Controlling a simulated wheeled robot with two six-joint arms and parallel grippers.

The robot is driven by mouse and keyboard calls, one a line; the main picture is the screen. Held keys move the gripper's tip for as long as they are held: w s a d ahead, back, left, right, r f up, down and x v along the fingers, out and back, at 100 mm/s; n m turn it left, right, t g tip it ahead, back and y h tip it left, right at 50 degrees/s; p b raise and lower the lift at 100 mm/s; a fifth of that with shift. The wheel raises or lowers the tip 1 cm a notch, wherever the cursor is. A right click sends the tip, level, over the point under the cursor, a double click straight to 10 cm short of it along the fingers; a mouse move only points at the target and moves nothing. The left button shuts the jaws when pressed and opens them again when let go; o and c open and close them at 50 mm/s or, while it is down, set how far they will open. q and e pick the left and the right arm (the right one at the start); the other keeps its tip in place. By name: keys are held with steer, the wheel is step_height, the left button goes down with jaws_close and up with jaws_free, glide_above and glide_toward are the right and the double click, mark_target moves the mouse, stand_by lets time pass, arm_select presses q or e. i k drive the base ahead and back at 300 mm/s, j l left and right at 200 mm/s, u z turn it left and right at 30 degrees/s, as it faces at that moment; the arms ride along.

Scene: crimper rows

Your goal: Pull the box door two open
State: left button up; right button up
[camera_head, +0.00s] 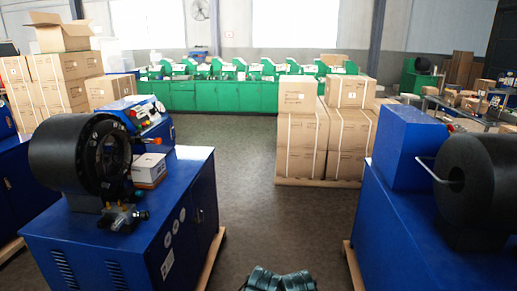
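A blue crimper cabinet (105,245) stands at the left, with a black round crimper head (75,155) on top. Its right side faces the aisle and has a blue door panel (206,205) with a small handle. The panel looks flush and closed, seen at a steep angle. I cannot tell which panel is door two. A second blue cabinet (405,235) stands at the right; no door handle is clear on it. Neither gripper shows. Only dark ribbed parts, likely mine, show at the bottom middle edge, away from both cabinets.
The grey floor (245,205) between the cabinets is free. Strapped cartons (300,145) stand on a pallet ahead right. Wooden pallet edges (212,260) stick out beneath the left cabinet. Green benches (215,97) line the back, and more cartons (65,85) are stacked at the left.

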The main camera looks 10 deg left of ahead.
mark_target(165, 131)
steer(key=i, duration=1.85)
steer(key=i+u, duration=0.2)
steer(key=i, duration=0.25)
steer(key=i+l+u, duration=0.15)
steer(key=i, duration=0.3)
steer(key=i+l+u, duration=0.2)
steer(key=i, duration=0.2)
steer(key=i+l+u, duration=0.2)
steer(key=i, duration=0.25)
